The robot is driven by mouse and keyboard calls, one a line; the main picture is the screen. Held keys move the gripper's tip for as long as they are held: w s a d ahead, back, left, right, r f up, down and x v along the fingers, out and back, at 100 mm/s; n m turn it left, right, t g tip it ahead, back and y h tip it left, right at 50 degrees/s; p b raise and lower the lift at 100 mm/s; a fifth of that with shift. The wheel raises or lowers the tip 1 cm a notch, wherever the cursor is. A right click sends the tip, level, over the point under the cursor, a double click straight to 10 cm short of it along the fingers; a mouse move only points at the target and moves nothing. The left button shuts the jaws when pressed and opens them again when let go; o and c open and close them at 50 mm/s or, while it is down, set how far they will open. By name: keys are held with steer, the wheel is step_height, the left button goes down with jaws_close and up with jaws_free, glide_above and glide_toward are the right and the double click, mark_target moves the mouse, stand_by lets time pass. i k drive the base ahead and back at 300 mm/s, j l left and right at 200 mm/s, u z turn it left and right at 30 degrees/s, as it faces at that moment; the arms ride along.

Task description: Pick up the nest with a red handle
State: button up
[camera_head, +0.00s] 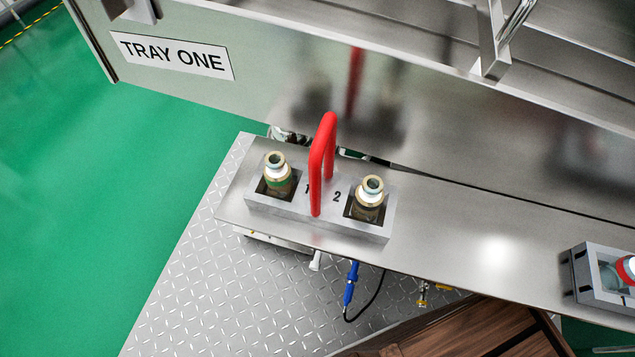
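The nest (312,217) is a grey metal block on the steel shelf, left of the picture's middle. Its red handle (316,168) stands upright as a tall loop between two square pockets marked 1 and 2. A small bottle (277,178) sits in pocket 1 on the left. Another bottle (368,198) sits in pocket 2 on the right. The handle is free, with nothing touching it. My gripper is not in view.
The steel shelf (450,240) runs to the right, clear up to a second grey block (597,274) at the right edge. A blue tool with a cable (351,284) hangs below. Brown wood (470,335) shows at the bottom.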

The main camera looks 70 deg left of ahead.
mark_target(323, 198)
steer(key=u, duration=0.45)
steer(key=k+u, duration=0.1)
steer(key=u, duration=0.35)
steer(key=k+u, duration=0.1)
steer(key=u, duration=0.75)
steer(key=k+j+u, duration=0.1)
steer(key=u, duration=0.35)
steer(key=k+j+z, duration=0.15)
steer(key=z, duration=0.2)
steer(key=k+j+z, duration=0.2)
steer(key=j+z, duration=0.15)
steer(key=k+j+z, duration=0.2)
steer(key=z, duration=0.15)
